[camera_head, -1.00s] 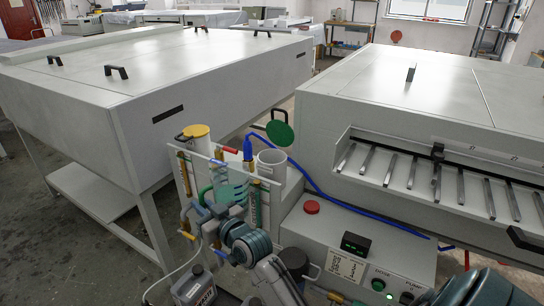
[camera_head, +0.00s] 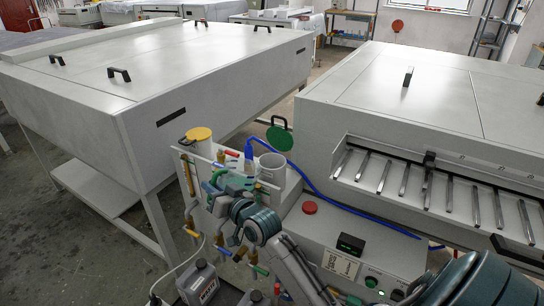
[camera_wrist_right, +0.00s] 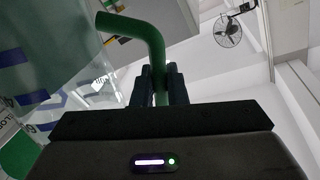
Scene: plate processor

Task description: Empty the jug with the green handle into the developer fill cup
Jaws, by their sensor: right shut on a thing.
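My right gripper (camera_wrist_right: 160,85) is shut on the green handle (camera_wrist_right: 152,45) of a clear jug (camera_wrist_right: 62,75) in the right wrist view. In the head view the jug (camera_head: 236,181) is partly hidden by my right gripper (camera_head: 218,190) and wrist. It is held just left of an open white cup (camera_head: 271,172), whose round green lid (camera_head: 279,136) stands raised behind it. I cannot read any label on this cup. The jug's contents and exact tilt are unclear. My left gripper is not in view.
A second cup with a yellow lid (camera_head: 199,135) stands to the left. Coloured pipes and valves (camera_head: 190,205) crowd the front. A blue hose (camera_head: 345,208) runs right above a control box (camera_head: 345,245) with a red button (camera_head: 309,208). A grey container (camera_head: 200,283) stands below.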

